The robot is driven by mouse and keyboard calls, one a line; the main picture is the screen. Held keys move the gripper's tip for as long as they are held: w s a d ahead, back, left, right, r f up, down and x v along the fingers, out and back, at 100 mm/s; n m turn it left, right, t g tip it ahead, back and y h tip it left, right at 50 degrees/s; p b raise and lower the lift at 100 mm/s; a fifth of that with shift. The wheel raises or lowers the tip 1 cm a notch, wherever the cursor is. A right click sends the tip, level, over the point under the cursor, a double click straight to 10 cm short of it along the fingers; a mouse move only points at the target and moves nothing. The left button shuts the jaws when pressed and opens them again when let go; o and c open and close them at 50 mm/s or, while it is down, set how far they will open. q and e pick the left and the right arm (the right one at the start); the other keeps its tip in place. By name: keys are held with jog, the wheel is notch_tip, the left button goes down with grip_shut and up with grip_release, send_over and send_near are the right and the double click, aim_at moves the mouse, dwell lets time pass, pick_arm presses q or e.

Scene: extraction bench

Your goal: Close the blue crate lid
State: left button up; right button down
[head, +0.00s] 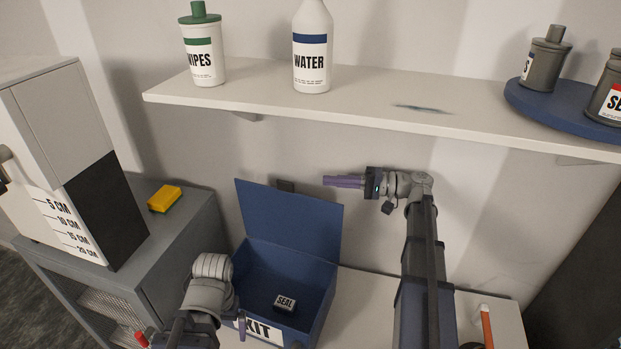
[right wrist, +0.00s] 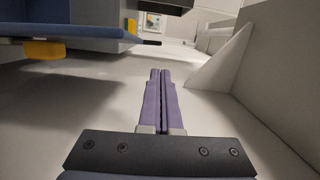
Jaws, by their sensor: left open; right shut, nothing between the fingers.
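The blue crate (head: 322,306), labelled KIT on its front, stands on the bench with its blue lid (head: 290,218) raised at the back, tilted near the wall. A small block marked SEAL (head: 285,303) lies inside. My right gripper (head: 328,181) is shut and empty, pointing left near the lid's upper right corner, with a gap visible. In the right wrist view its fingers (right wrist: 160,74) are together, with the blue lid (right wrist: 60,32) at upper left. My left gripper (head: 242,328) is open at the crate's front left; it is mostly hidden by its wrist.
A white shelf (head: 390,97) overhangs the bench, with a wipes bottle (head: 204,55), a water bottle (head: 312,55) and a blue round tray (head: 540,103). A grey cabinet (head: 165,235) with a yellow sponge (head: 164,198) stands left. An orange-red stick (head: 487,327) is at right.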

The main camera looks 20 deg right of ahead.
jog(key=x, duration=0.9)
jog(key=shift+w+a, duration=0.1)
